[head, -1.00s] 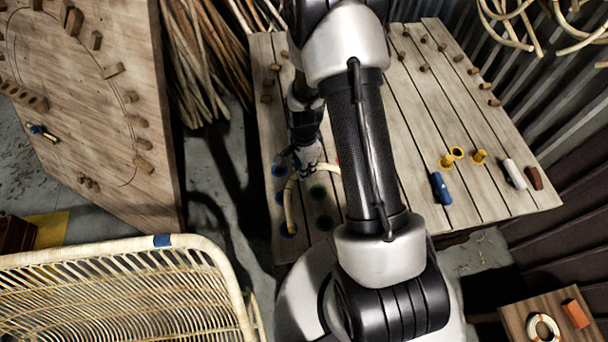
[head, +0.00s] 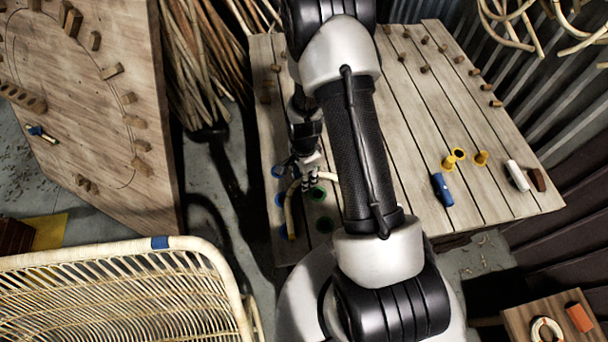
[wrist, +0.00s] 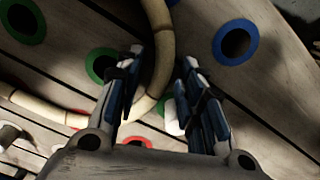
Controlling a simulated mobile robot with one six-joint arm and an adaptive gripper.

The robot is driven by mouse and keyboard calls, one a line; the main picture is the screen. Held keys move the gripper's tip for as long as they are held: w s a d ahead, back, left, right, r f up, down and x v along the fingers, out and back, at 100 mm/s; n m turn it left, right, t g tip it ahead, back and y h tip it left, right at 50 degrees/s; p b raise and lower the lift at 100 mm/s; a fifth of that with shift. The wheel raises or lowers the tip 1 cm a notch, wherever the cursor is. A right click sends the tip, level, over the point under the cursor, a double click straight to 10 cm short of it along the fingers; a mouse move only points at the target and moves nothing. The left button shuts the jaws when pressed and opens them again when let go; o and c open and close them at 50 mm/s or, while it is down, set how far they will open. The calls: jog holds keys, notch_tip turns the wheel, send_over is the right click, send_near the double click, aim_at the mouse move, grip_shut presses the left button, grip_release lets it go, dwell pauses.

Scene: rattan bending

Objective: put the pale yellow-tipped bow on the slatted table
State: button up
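The pale, curved rattan bow (head: 290,212) lies on or just over the left part of the slatted table (head: 430,110), among coloured ring holes. Its near end is by a blue ring; the tip's colour is too small to be sure of. My gripper (head: 312,184) is low over the table at the bow's bend. In the wrist view the bow (wrist: 161,45) curves down between the fingertips of my gripper (wrist: 161,62) and then away to the left. The fingers stand apart, with a gap visible beside the bow. Part of the bow is hidden behind the left finger and my arm.
Green (head: 318,193) and blue (head: 279,171) rings surround the bow. A rattan seat (head: 120,290) fills the near left. Wooden pegs line the table's far sides.

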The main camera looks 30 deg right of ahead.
jog(key=shift+r, duration=0.1)
notch_tip(320, 180, up, 24)
jog(key=a+n+t+p, duration=0.1)
jog(key=a+n+p, duration=0.1)
jog(key=n+p, duration=0.2)
jog(key=s+a+r+n+t, duration=0.1)
jog(key=s+a+r+n, duration=0.1)
jog(key=s+r+n, duration=0.4)
jog(key=s+a+r+n+t, duration=0.2)
jog(key=s+r+n, duration=0.5)
jog(key=s+r, duration=0.5)
jog(key=shift+s+a+r+t, duration=0.25)
jog(key=shift+a+t, duration=0.05)
jog(key=shift+a, duration=0.55)
jog(key=shift+f+b, duration=1.05)
jog(key=shift+b, duration=0.15)
